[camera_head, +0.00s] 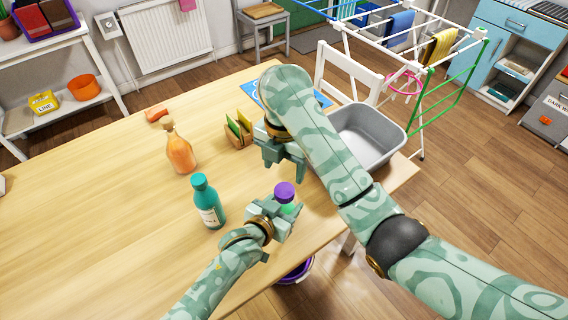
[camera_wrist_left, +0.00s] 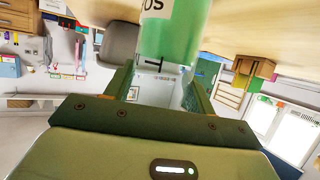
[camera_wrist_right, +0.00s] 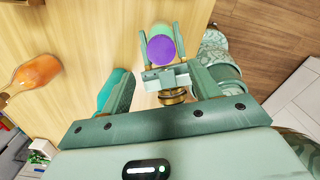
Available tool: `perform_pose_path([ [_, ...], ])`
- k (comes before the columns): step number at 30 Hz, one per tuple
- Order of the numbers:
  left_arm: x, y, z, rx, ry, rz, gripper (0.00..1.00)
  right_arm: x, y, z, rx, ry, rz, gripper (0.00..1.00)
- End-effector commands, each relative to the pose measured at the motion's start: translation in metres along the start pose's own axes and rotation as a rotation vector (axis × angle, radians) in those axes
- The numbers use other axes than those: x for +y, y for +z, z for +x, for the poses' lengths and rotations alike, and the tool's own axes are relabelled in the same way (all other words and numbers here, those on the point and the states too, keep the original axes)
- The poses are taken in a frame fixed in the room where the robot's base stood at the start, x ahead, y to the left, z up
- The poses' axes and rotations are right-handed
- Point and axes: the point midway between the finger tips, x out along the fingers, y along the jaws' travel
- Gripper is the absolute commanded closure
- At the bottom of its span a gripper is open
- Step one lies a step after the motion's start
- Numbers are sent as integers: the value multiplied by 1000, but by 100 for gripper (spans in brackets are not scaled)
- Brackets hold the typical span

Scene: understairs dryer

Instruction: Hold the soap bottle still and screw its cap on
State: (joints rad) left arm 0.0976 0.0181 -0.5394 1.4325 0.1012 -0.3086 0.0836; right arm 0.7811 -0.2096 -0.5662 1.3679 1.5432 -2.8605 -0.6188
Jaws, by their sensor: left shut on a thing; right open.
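The soap bottle (camera_head: 287,208) is green. It also shows in the left wrist view, with part of a label (camera_wrist_left: 168,30). My left gripper (camera_head: 274,208) is shut on it near the table's front edge. A purple cap (camera_head: 284,191) sits at the bottle's top; the right wrist view shows this cap (camera_wrist_right: 165,49) from above, covering the mouth. I cannot tell how tightly it is screwed. My right gripper (camera_head: 284,160) is open and empty, beyond and above the cap, with its fingers apart and not touching it.
A teal bottle (camera_head: 207,204) and an orange bottle (camera_head: 180,152) stand left of the soap bottle. A wooden holder (camera_head: 238,134) and a grey basin (camera_head: 374,138) stand farther back. My right arm crosses the table's right side. The table's left part is clear.

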Motion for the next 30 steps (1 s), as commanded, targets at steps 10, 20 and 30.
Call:
perform_pose_path([
  [10,0,1,0,-2,0,-1,100,-1,0,29,1,-4,5,39],
  [20,0,1,0,-1,0,0,100,-1,0,73,2,-3,6,39],
  [30,0,0,0,-1,0,0,100,-1,0,81,0,-2,4,39],
])
